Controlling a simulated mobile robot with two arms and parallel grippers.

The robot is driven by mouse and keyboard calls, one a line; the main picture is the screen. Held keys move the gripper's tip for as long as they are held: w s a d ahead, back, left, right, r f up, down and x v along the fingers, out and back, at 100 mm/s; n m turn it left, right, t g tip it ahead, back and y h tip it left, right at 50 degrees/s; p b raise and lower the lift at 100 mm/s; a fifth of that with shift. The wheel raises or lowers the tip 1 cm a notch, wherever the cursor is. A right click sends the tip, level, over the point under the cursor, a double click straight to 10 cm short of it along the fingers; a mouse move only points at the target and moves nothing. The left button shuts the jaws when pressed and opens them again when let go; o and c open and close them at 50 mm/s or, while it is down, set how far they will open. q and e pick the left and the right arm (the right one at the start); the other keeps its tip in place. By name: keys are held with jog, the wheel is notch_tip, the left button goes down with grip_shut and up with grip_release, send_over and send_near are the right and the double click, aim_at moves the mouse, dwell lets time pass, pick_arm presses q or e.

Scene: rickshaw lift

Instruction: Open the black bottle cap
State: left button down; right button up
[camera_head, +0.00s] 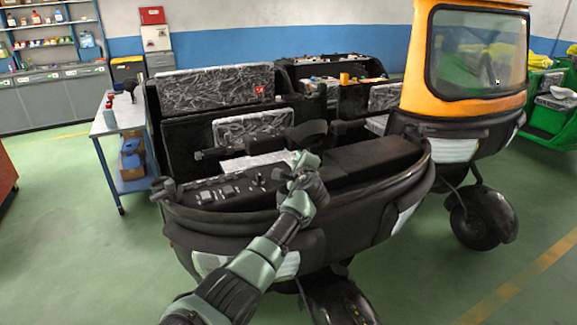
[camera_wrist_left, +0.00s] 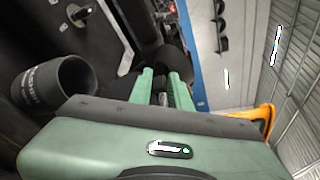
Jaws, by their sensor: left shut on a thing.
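My left gripper (camera_head: 306,162) is over the black dashboard of the open rickshaw body in the head view, close to a dark cylindrical part (camera_head: 306,133). In the left wrist view its two green fingers (camera_wrist_left: 162,88) are close together, shut on a dark rounded thing (camera_wrist_left: 174,63) at their tips. This looks like the black cap, but the fingers hide much of it. I cannot make out the bottle under it. My right gripper is in neither view.
A dark, lettered cylinder (camera_wrist_left: 58,85) is beside the fingers in the left wrist view. The black rickshaw body (camera_head: 390,190) surrounds my gripper. A blue-framed table (camera_head: 118,122) stands at left, and an orange cab (camera_head: 465,60) at right. Green floor (camera_head: 90,250) is free at lower left.

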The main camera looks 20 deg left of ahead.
pick_arm(q)
jog(key=shift+w+d+m, duration=0.6)
jog(key=shift+w, duration=0.05)
jog(key=shift+w+d+f+m+g+b, duration=0.25)
jog(key=shift+w+d+m+g+b, duration=0.2)
jog(key=shift+w+d+m+g, duration=0.2)
jog(key=shift+s+f, duration=0.1)
jog(key=shift+f, duration=0.1)
jog(key=c, duration=1.8)
grip_release()
jog(key=shift+c, duration=0.2)
jog(key=v, duration=0.7)
jog(key=shift+s+d+r, duration=0.2)
jog(key=shift+d+r, duration=0.05)
